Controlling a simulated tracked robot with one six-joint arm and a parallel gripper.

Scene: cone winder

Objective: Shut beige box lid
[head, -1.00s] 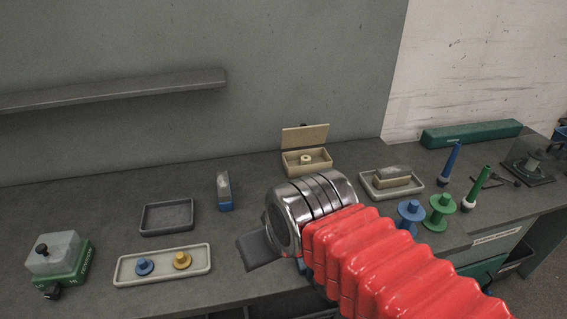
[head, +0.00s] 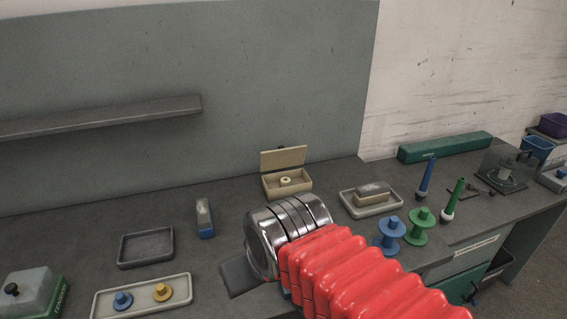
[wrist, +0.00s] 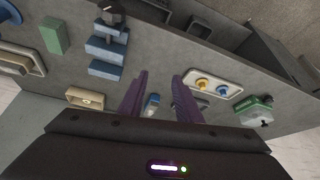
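The beige box (head: 287,184) stands at the back of the bench in the head view, holding a small cream ring-like piece. Its beige lid (head: 283,157) stands open, tilted up at the back edge. The box also shows at the left in the wrist view (wrist: 85,98); its lid is hard to make out there. My gripper (wrist: 160,82) has two purple fingers, apart with nothing between them, well away from the box. In the head view my arm hides most of the gripper, which is left of and nearer than the box.
A grey-beige tray (head: 371,201) with a block stands right of the box. Blue (head: 389,235) and green (head: 419,226) spools stand nearer. A blue-based block (head: 205,218), a dark empty tray (head: 146,247) and a spool tray (head: 142,299) lie left. A wall shelf (head: 100,117) is above.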

